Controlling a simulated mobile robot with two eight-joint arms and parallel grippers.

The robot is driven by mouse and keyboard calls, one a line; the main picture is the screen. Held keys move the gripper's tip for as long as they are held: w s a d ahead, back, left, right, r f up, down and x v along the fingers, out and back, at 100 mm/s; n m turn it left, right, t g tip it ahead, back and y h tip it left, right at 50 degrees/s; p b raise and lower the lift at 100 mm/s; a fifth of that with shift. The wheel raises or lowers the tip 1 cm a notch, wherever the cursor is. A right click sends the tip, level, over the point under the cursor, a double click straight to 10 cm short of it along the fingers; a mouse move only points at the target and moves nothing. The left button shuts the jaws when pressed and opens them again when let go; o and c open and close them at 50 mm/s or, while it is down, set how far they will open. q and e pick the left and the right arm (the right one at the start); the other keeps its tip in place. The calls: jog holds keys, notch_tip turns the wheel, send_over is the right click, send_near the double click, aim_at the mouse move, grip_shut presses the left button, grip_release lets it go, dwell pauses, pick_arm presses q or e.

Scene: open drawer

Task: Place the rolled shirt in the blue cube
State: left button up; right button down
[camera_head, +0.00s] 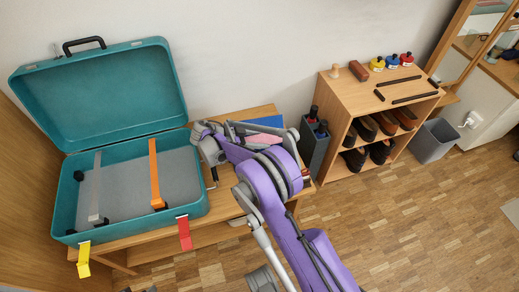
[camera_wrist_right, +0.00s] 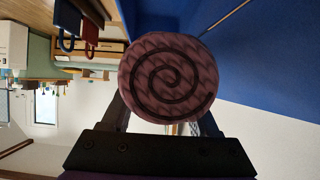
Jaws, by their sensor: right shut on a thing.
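In the right wrist view the rolled shirt (camera_wrist_right: 172,77) is a mauve patterned roll with a dark spiral on the end facing the camera. My right gripper (camera_wrist_right: 165,115) is shut on it, with a finger at each side. Saturated blue walls, which look like the blue cube (camera_wrist_right: 262,65), lie behind and to the right of the roll. Whether the roll is inside or in front of them is unclear. In the head view my right gripper (camera_head: 210,146) is over the bench, right of the suitcase, and a blue patch (camera_head: 266,122) shows behind my arm. My left gripper is not in view.
An open teal suitcase (camera_head: 60,205) stands on the wooden bench (camera_head: 165,232), with red and yellow tags at its front. A dark grey bin (camera_head: 314,150) stands right of my wrist. Farther right are a shoe shelf (camera_head: 345,103) and a grey wastebasket (camera_head: 436,140).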

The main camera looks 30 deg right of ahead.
jog(key=shift+f+b, duration=0.4)
jog(key=shift+f, duration=1.65)
jog(key=shift+f, duration=0.15)
jog(key=shift+f+b, duration=0.5)
jog(key=shift+c, duration=2.2)
grip_release()
jog(key=shift+r, duration=0.1)
